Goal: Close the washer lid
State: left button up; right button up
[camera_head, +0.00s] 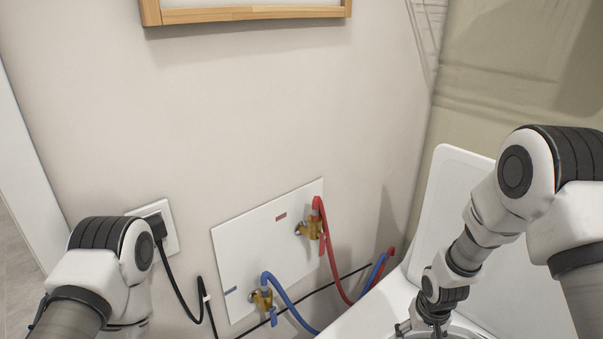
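The white washer lid (450,200) stands raised at the right, leaning up near the wall corner and partly covered by my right arm. The white washer top (370,316) shows at the bottom right, with part of the round opening's rim at the frame's lower edge. My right gripper (428,330) points down over the washer top, in front of the raised lid. Its fingertips are cut off by the bottom edge, so its opening is unclear. My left arm is bent at the lower left, and its gripper is out of the picture.
A white wall plate (245,245) carries brass taps with a red hose (330,255) and a blue hose (287,298) running behind the washer. A black plug sits in the outlet (170,238), its cable hanging down. A wood-framed picture (245,13) hangs above.

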aim_at(515, 299)
jog(key=k, duration=1)
